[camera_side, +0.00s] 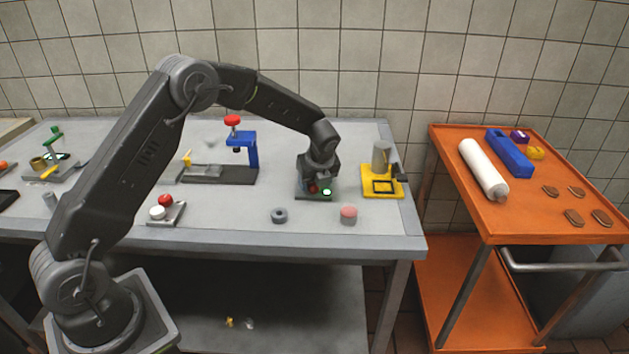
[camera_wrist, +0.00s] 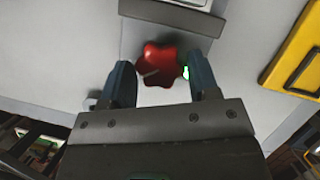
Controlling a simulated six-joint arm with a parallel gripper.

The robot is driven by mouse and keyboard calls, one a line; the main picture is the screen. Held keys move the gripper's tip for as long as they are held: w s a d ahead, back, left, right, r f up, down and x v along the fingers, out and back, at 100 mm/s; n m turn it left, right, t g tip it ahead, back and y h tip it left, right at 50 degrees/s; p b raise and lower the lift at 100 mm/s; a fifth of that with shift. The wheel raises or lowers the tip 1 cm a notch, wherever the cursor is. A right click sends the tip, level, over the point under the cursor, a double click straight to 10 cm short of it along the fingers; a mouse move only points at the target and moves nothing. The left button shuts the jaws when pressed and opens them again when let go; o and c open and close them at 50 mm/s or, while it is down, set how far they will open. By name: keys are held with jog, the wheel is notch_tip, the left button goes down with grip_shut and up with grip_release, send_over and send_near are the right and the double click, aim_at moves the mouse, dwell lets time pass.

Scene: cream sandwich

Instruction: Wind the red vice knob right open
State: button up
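The red lobed knob (camera_wrist: 161,65) with a pale mark on it shows in the wrist view, between the two fingers of my gripper (camera_wrist: 161,72). The fingers are open, one on each side of the knob, with small gaps visible beside it. The green light (camera_wrist: 186,72) also shows by the right finger. A grey block (camera_wrist: 173,14) lies beyond the knob; the jaws cannot be made out clearly.
A yellow fixture (camera_side: 382,192) with a grey cylinder stands close on the right. A blue press (camera_side: 246,148) with a red top knob stands left. A dark ring (camera_side: 279,215) and a pink puck (camera_side: 348,214) lie in front. An orange cart (camera_side: 480,218) stands right.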

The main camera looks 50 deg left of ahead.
jog(key=c, duration=0.5)
jog(key=n+g, duration=0.1)
jog(key=n, duration=0.3)
jog(key=shift+w+n+g, duration=0.15)
jog(key=shift+n+g, duration=0.25)
jog(key=shift+c, duration=0.2)
jog(key=o, duration=0.9)
